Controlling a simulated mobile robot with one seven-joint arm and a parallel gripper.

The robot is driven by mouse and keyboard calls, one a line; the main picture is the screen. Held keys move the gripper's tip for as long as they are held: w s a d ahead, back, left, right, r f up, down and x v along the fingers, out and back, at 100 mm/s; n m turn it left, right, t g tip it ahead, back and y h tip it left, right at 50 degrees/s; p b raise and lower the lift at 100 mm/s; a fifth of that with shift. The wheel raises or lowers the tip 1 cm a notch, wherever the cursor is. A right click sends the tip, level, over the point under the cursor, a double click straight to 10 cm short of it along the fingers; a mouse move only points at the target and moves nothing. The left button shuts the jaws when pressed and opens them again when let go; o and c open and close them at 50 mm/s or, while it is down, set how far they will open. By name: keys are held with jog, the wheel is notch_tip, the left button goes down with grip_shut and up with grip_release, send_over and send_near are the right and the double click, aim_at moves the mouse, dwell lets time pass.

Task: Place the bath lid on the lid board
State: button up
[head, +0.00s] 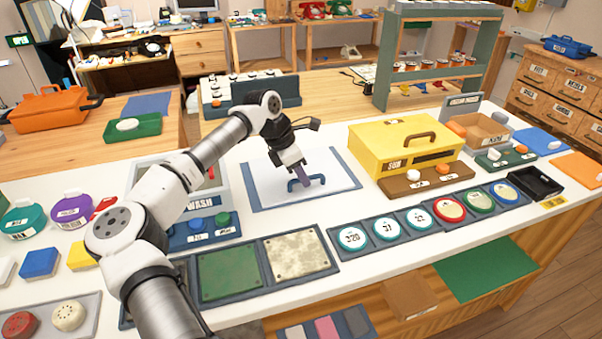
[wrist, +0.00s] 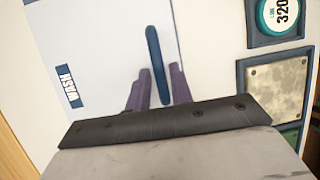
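The bath lid, a pale flat panel with a blue bar handle (head: 307,183), lies flat on the blue-edged lid board (head: 256,208) in the middle of the white counter. In the wrist view the handle (wrist: 154,50) stands between the purple fingers of my gripper (wrist: 160,75). Narrow gaps show on both sides of it, so my gripper looks open around the handle. In the head view my gripper (head: 303,178) points down at the lid. The wash bath (head: 222,180) stands to the left of the board and is partly hidden by my arm.
A yellow case (head: 405,140) stands close on the right of the board. A row of round dials (head: 387,228) and a green plate (head: 228,272) lie along the counter's front. A grey switch box (head: 250,92) stands behind.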

jog(key=shift+o, duration=0.9)
jog(key=b+v, duration=0.2)
jog(key=v, duration=1)
jog(key=shift+d, duration=0.1)
